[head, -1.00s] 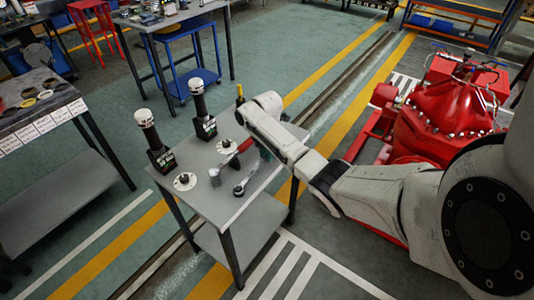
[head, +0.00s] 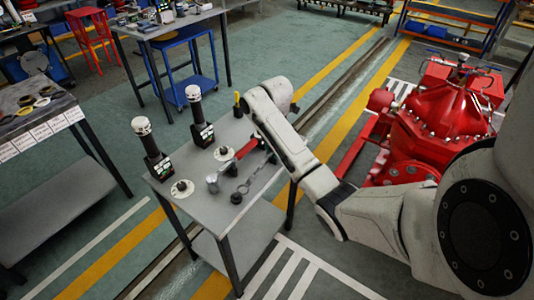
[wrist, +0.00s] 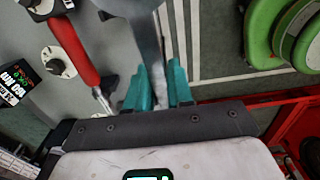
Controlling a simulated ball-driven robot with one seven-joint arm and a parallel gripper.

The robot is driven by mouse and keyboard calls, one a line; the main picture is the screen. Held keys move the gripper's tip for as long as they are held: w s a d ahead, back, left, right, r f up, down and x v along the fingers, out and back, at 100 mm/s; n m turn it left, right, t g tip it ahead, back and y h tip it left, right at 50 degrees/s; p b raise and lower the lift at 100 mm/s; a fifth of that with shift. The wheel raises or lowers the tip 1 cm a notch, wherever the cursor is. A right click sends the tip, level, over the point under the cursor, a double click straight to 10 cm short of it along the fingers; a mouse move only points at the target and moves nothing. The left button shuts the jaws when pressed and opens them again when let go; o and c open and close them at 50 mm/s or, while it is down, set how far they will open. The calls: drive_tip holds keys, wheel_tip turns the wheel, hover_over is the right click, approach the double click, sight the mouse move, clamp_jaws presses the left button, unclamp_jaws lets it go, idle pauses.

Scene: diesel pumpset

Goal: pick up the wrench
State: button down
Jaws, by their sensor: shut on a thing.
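The wrench (head: 243,188) is a dark grey metal bar with a ring end, over the grey table top near its front right side. In the wrist view, its shaft (wrist: 150,52) runs between the teal fingertips of my gripper (wrist: 158,85), which is shut on it. The wrench's far end is cut off at the top of that view. I cannot tell whether the wrench still touches the table. In the head view my arm hides the gripper.
A red pump (head: 440,110) stands right.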

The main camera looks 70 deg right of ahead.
drive_tip(key=s+a+r+p, duration=0.4)
drive_tip(key=s+p, duration=0.2)
drive_tip(key=s, duration=0.2)
drive_tip(key=shift+p, duration=0.4)
drive_tip(key=shift+s+r, duration=0.1)
drive_tip(key=c, duration=1.6)
unclamp_jaws()
drive_tip(key=shift+c, duration=0.2)
clamp_jaws()
drive_tip(key=shift+a, duration=0.1)
